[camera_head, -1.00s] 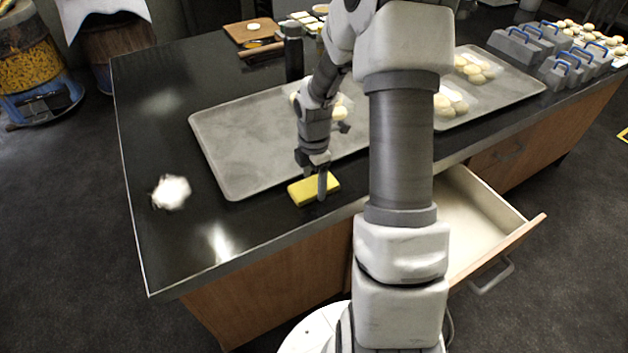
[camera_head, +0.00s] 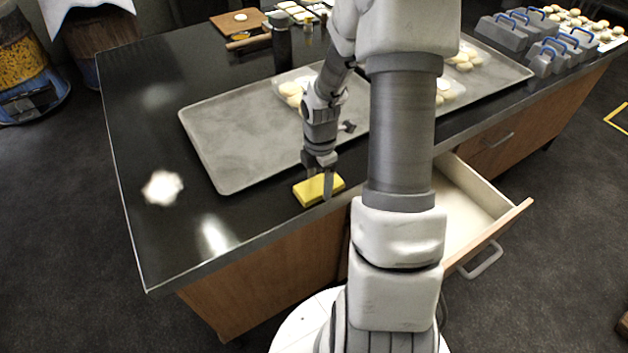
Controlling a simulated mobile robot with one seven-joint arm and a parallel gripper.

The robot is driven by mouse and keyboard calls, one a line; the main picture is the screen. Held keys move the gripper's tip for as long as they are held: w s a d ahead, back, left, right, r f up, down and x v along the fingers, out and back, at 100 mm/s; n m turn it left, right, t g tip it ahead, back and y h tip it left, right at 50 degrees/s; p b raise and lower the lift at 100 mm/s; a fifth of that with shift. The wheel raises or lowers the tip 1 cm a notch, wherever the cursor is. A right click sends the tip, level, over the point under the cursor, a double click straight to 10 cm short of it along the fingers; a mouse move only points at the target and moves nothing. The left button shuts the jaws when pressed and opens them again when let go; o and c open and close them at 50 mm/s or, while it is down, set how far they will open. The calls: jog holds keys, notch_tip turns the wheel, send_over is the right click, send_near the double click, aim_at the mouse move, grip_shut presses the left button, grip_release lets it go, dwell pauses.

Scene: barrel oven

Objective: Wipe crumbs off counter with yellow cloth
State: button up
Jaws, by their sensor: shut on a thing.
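The yellow cloth (camera_head: 309,192) is a folded block at the front edge of the dark counter (camera_head: 150,120), just in front of the grey tray. My gripper (camera_head: 320,192) points down with its fingers around the cloth and is shut on it. I cannot tell whether the cloth touches the counter. A white crumb patch (camera_head: 163,187) lies on the counter's left part, well left of my gripper.
A large grey tray (camera_head: 215,150) with dough pieces (camera_head: 291,90) spans the counter's middle. A dark bottle (camera_head: 282,48) stands behind it. An open drawer (camera_head: 480,215) juts out at right. The counter's left part is mostly clear.

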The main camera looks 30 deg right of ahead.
jog(key=shift+w+d, duration=0.1)
jog(key=shift+d, duration=0.2)
jog(key=shift+w+a+p, duration=0.1)
jog(key=shift+w+p, duration=0.25)
jog(key=shift+w, duration=1.5)
jog(key=shift+d+f+p, duration=0.1)
jog(key=shift+d+p, duration=0.2)
jog(key=shift+d, duration=0.8)
jog(key=shift+s+p, duration=0.4)
jog(key=shift+s, duration=1.65)
notch_tip(320, 180, up, 6)
jog(key=p, duration=0.5)
jog(key=shift+w+p, duration=0.1)
jog(key=shift+p, duration=0.3)
jog(key=shift+r, duration=0.2)
notch_tip(320, 180, up, 3)
jog(key=p, duration=0.3)
jog(key=shift+f, duration=0.1)
